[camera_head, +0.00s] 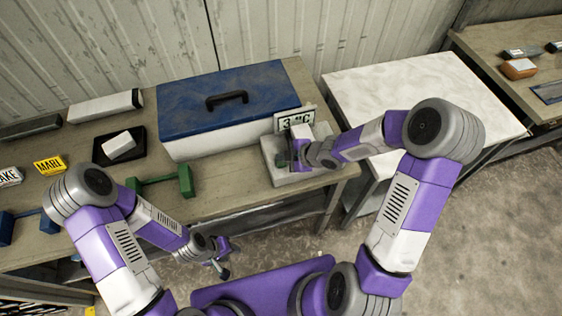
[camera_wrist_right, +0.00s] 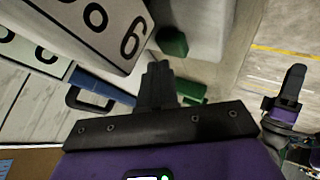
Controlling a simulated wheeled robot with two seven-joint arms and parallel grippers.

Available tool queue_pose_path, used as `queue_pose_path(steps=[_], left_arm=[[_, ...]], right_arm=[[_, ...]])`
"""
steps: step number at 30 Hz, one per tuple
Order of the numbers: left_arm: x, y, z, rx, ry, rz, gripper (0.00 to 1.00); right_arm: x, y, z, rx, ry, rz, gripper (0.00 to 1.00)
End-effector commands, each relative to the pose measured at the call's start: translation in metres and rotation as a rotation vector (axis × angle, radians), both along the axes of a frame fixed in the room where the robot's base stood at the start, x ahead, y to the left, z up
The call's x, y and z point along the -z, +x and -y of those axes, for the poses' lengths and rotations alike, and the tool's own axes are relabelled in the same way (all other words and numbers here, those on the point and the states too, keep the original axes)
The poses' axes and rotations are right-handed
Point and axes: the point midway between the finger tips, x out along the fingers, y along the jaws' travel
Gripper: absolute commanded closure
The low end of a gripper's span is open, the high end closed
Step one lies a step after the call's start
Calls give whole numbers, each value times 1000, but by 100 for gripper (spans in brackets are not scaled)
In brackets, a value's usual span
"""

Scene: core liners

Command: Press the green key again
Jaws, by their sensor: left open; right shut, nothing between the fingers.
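The green key (camera_wrist_right: 172,42) is a dark green block on a pale grey unit in the right wrist view. The grey unit (camera_head: 272,150) stands at the right end of the bench, and my right gripper hides much of its top in the head view. My right gripper (camera_head: 297,160) is shut and empty over this unit. In the right wrist view its closed fingertips (camera_wrist_right: 157,68) show just below the key; I cannot tell whether they touch it. My left gripper (camera_head: 223,261) is open and empty in front of the bench.
A green dumbbell-shaped holder (camera_head: 160,184) and a black tray (camera_head: 108,153) with a white block lie further left. A pale table (camera_head: 420,90) stands right.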

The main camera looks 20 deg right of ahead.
Motion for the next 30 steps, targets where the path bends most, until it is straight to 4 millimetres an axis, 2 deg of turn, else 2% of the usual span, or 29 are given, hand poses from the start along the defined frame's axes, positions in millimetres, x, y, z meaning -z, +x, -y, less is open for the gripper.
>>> queue_pose_path(steps=[3, 30], left_arm=[[5, 0, 0, 0, 0, 0, 57], [10, 0, 0, 0, 0, 0, 57]], right_arm=[[5, 0, 0, 0, 0, 0, 100], [11, 0, 0, 0, 0, 0, 100]])
